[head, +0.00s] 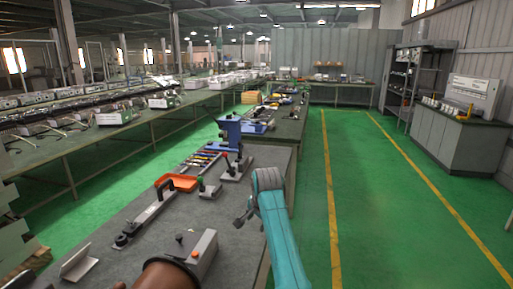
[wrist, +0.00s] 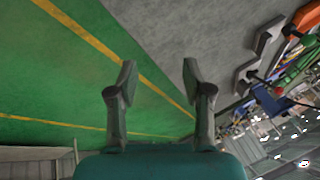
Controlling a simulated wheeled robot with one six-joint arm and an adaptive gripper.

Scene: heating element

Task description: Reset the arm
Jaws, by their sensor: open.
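My teal arm reaches forward from the bottom of the head view, along the right edge of the near workbench (head: 225,215). My gripper (head: 243,220) is at its end, small and dark, over or beside that bench edge. In the wrist view my gripper (wrist: 157,78) shows two grey fingers spread well apart with nothing between them. Behind the fingers are green floor and yellow lines, and the grey bench top (wrist: 215,45) is to the right.
Green floor (head: 350,180) is clear to the right. A cabinet (head: 455,145) stands at far right.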

